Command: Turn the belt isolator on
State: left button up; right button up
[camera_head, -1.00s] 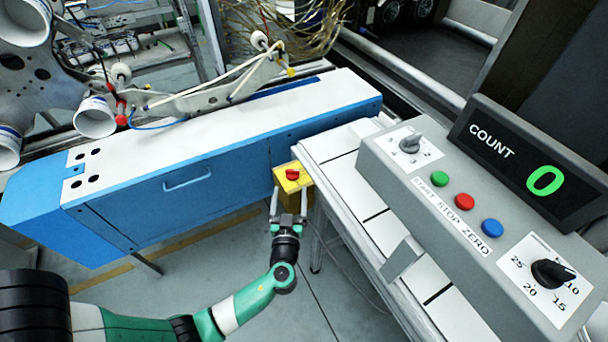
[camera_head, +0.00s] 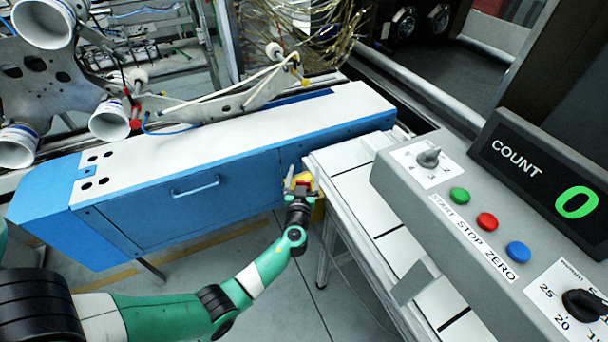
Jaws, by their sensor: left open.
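The belt isolator, a yellow box (camera_head: 319,211) with a red knob (camera_head: 303,182), is on the blue conveyor's side, close to the white-topped table's corner. My left gripper (camera_head: 302,179) is open at the isolator, with one finger on each side of the red knob. The gripper hides much of the box. I cannot tell whether the fingers touch the knob, and its set position is not clear. My right gripper is not in view.
The blue conveyor cabinet (camera_head: 190,205) runs across the middle. The table edge (camera_head: 345,235) is close to the right of my left gripper. A grey control panel (camera_head: 440,230) with buttons, dials and a COUNT display (camera_head: 540,175) reading 0 stands at right.

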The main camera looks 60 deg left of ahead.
pick_arm(q)
grip_shut()
dwell(0.3)
